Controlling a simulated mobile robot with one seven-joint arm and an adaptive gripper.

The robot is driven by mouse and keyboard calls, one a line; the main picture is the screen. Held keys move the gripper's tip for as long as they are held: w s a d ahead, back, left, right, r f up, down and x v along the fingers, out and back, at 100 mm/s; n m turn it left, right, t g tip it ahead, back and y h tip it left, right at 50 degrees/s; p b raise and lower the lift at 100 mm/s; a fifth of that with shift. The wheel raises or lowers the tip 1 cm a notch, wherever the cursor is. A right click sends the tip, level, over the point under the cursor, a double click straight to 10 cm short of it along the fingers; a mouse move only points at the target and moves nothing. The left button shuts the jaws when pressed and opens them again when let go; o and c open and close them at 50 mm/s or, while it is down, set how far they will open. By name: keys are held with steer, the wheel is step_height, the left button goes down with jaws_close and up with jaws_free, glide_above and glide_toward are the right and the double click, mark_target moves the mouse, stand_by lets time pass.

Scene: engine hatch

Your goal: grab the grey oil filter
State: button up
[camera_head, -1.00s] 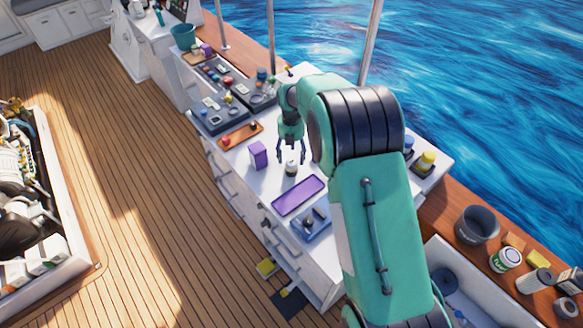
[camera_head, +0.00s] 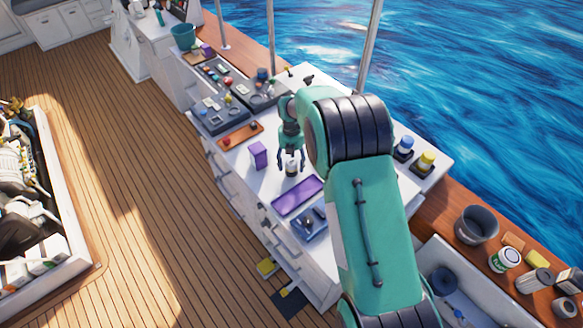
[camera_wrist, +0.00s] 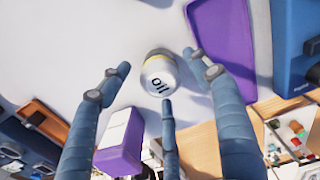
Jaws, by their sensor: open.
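The grey oil filter (camera_head: 292,168) is a small silver can that stands on the white counter. In the wrist view the can (camera_wrist: 160,74) shows the word "oil" and a yellowish band near its far end. My gripper (camera_head: 291,168) is open and points down over the can. In the wrist view the fingers of my gripper (camera_wrist: 160,80) spread around the can, two at its sides and one below it in the picture. I see gaps between the side fingers and the can. The lower fingertip is close to it; I cannot tell whether it touches.
A purple box (camera_head: 258,155) stands left of the can, and a purple tray (camera_head: 298,195) lies to its front right. An orange-brown tray (camera_head: 240,135) lies behind left. Blue and yellow containers (camera_head: 425,162) stand at the right.

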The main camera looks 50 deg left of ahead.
steer(key=shift+f, duration=0.6)
steer(key=shift+c, duration=0.5)
steer(key=c, duration=1.3)
